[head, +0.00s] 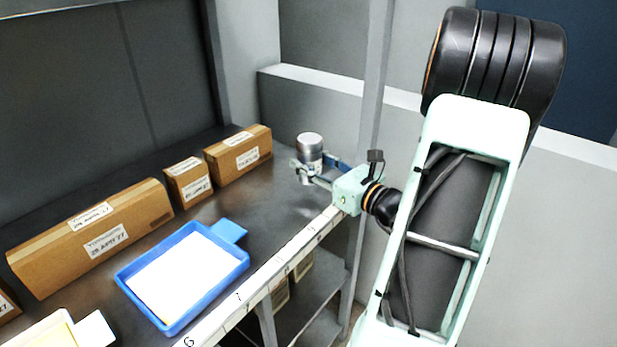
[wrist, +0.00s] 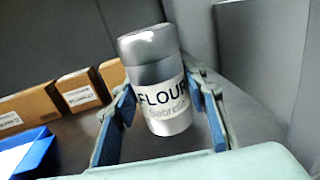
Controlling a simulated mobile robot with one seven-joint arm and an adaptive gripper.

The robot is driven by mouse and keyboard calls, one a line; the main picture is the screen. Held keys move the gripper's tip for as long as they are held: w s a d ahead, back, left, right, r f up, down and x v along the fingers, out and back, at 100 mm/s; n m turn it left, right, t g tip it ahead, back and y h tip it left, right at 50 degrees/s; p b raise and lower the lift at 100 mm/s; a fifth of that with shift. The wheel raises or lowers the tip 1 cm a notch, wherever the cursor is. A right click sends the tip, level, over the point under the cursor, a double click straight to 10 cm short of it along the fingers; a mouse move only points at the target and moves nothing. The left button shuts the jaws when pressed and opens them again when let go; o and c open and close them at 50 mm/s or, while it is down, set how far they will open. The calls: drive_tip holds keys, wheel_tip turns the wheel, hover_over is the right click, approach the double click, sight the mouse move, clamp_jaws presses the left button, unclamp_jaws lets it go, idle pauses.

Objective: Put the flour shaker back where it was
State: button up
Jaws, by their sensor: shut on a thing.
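The flour shaker (head: 310,150) is a silver cylinder with a domed top and a white label reading FLOUR, seen large in the wrist view (wrist: 157,85). My gripper (head: 309,174) is shut on it, with blue-padded fingers on either side of its body, and they show in the wrist view (wrist: 163,115). The shaker looks nearly upright in the head view, at the far right end of the dark metal shelf (head: 255,200). I cannot tell whether its base touches the shelf.
Cardboard boxes (head: 188,182) with labels stand in a row along the back of the shelf. A blue tray (head: 238,268) holding a white sheet lies nearer the front. A grey upright post (head: 374,80) stands just behind my gripper. The shelf between tray and shaker is clear.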

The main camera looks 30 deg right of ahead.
drive_tip(key=shift+w+d+f+b, duration=0.1)
drive_tip(key=shift+w+f+b, duration=0.15)
drive_tip(key=shift+f, duration=0.75)
drive_tip(key=shift+w+f+b, duration=0.15)
drive_tip(key=shift+f+b, duration=0.15)
drive_tip(key=shift+f, duration=0.7)
drive_tip(key=shift+f, duration=0.25)
drive_tip(key=o, duration=1.3)
drive_tip(key=shift+r, duration=0.1)
drive_tip(key=shift+r, duration=0.15)
drive_tip(key=s, duration=0.4)
drive_tip(key=s+d, duration=0.1)
drive_tip(key=s, duration=0.3)
drive_tip(key=s+d+p, duration=0.1)
drive_tip(key=s, duration=0.2)
drive_tip(key=shift+s, duration=0.4)
drive_tip(key=shift+w, duration=0.1)
